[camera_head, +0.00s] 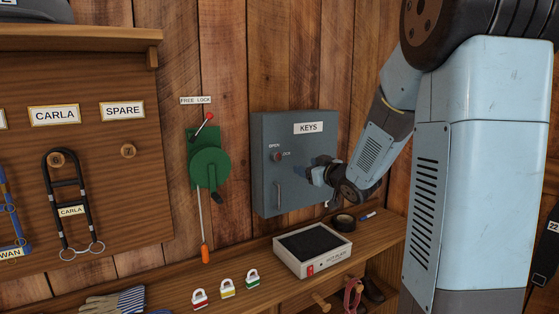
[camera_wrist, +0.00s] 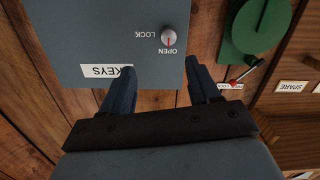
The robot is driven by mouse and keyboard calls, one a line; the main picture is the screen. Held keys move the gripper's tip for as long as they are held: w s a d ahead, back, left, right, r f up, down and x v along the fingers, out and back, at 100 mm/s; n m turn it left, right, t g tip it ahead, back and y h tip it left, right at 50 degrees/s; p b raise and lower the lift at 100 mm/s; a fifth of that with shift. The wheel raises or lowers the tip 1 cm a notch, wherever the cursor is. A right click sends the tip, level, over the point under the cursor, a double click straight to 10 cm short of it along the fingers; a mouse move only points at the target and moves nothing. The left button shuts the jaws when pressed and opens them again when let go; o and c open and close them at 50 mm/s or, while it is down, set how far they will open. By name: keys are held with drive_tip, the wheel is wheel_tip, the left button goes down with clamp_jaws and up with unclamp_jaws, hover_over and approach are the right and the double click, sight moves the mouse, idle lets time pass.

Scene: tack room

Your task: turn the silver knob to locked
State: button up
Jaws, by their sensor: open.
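The silver knob (camera_wrist: 168,36) is on the front of the grey KEYS cabinet (camera_wrist: 90,30), and its red mark points towards the OPEN label. LOCK is printed to one side of it. In the head view the knob (camera_head: 278,156) looks small and reddish, left of my gripper (camera_head: 318,173). My gripper is open and empty in front of the cabinet's right part, apart from the knob. In the wrist view, turned upside down, the knob lies beyond the two fingertips of my gripper (camera_wrist: 160,70), nearer the right finger.
A cabinet handle (camera_head: 278,195) sits below the knob. A green lever box (camera_head: 208,165) with a red-tipped lever is on the wall at left.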

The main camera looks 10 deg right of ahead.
sight(279, 158)
drive_tip(key=shift+n+y, duration=0.4)
drive_tip(key=shift+y, duration=0.5)
drive_tip(key=x, duration=1.4)
drive_tip(key=shift+w+f, duration=0.2)
drive_tip(key=shift+w, duration=0.05)
drive_tip(key=c, duration=1)
